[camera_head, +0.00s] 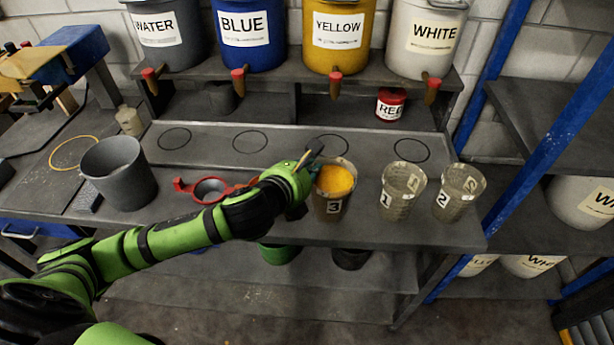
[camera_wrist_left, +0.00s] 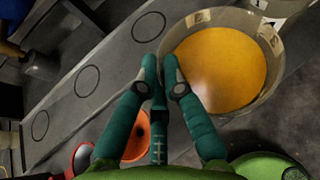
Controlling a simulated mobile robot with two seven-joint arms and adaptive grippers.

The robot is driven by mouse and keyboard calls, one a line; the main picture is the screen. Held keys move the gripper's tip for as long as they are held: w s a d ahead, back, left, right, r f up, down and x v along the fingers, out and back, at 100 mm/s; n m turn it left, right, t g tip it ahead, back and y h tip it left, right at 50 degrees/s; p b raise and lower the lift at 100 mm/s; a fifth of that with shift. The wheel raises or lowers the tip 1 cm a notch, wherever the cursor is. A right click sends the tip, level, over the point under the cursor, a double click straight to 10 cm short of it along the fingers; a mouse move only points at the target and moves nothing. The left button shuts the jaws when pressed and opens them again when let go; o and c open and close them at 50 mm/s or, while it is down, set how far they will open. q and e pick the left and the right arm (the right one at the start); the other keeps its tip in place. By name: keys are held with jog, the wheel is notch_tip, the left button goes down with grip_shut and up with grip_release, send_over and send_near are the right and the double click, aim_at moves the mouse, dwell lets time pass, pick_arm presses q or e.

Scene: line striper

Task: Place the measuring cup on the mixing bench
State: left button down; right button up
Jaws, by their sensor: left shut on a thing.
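Measuring cup 3 (camera_head: 334,207) is a clear cup with yellow paint in it, near the front of the mixing bench (camera_head: 420,232). My left gripper (camera_head: 310,164) is shut on its rim at the left side. In the left wrist view the fingers (camera_wrist_left: 161,72) meet at the wall of the cup (camera_wrist_left: 258,108), with the yellow surface inside. I cannot tell whether the base of the cup touches the bench. Measuring cups 1 (camera_head: 402,190) and 2 (camera_head: 458,192) stand to its right, apart from the gripper. My right gripper is not in view.
A grey bucket (camera_head: 118,178) and a red ring-shaped holder (camera_head: 212,190) are left of the cup. Four-colour labelled drums, such as the yellow one (camera_head: 338,52), stand on the shelf behind, their taps overhanging marked circles (camera_head: 250,141). A red can (camera_head: 390,104) sits beneath.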

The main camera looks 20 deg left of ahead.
pick_arm(q)
jog(key=shift+w+a+f+p, duration=0.15)
jog(key=shift+w+f, duration=0.15)
jog(key=shift+f, duration=0.5)
jog(key=shift+w+a+f+p, duration=0.15)
jog(key=shift+w+f, duration=0.15)
jog(key=shift+f, duration=0.45)
jog(key=shift+w+a+f+p, duration=0.15)
jog(key=shift+w+f, duration=0.15)
jog(key=shift+f, duration=0.5)
jog(key=c, duration=1.6)
grip_release()
jog(key=shift+s+f, duration=0.1)
jog(key=shift+f, duration=0.2)
jog(key=shift+o, duration=1.2)
jog(key=shift+s, duration=0.1)
jog(key=shift+r, duration=0.15)
